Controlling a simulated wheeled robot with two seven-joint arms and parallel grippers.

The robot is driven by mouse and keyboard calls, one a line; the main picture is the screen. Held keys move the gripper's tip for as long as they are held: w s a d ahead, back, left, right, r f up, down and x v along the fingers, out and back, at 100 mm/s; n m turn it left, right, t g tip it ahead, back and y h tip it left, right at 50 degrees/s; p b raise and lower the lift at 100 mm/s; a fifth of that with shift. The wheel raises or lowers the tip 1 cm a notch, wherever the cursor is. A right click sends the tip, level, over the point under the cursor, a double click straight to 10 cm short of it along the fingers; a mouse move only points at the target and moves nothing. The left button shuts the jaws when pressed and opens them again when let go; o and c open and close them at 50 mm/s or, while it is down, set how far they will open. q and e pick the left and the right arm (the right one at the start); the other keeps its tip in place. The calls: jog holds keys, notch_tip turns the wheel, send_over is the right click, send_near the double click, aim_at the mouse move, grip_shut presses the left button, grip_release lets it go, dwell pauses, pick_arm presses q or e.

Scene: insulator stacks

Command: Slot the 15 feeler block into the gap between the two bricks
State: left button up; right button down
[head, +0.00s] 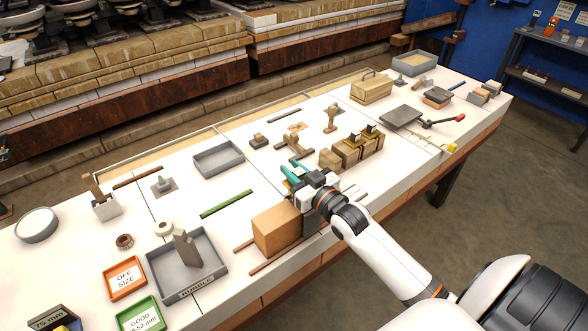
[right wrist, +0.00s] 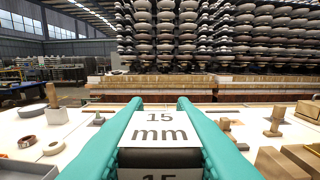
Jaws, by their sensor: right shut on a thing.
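My right gripper (head: 291,174) has teal fingers and is over the middle of the bench in the head view. In the right wrist view its two fingers (right wrist: 160,104) are shut on the feeler block (right wrist: 160,128), which has a white face marked "15 mm". The block is hidden in the head view. A large tan brick (head: 276,230) stands just left of and nearer than the gripper, on thin wooden strips. A second brick and the gap are not clearly seen; my gripper and wrist cover the area right of the tan brick. My left gripper is not in view.
Tan blocks with dark tops (head: 352,152) stand right of the gripper. A grey tray (head: 218,158) and a green strip (head: 227,204) lie to its left. A rubble tray (head: 165,258), orange tray (head: 126,291) and green tray (head: 156,316) are at the front left.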

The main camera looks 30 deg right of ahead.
jog(key=shift+p, duration=0.55)
dwell(0.9)
jog(key=shift+f+b, duration=2.1)
jog(key=shift+f, duration=1.35)
jog(key=c, duration=1.1)
grip_release()
jog(key=s, duration=0.8)
jog(key=s+d+b, duration=0.1)
jog(key=s, duration=0.3)
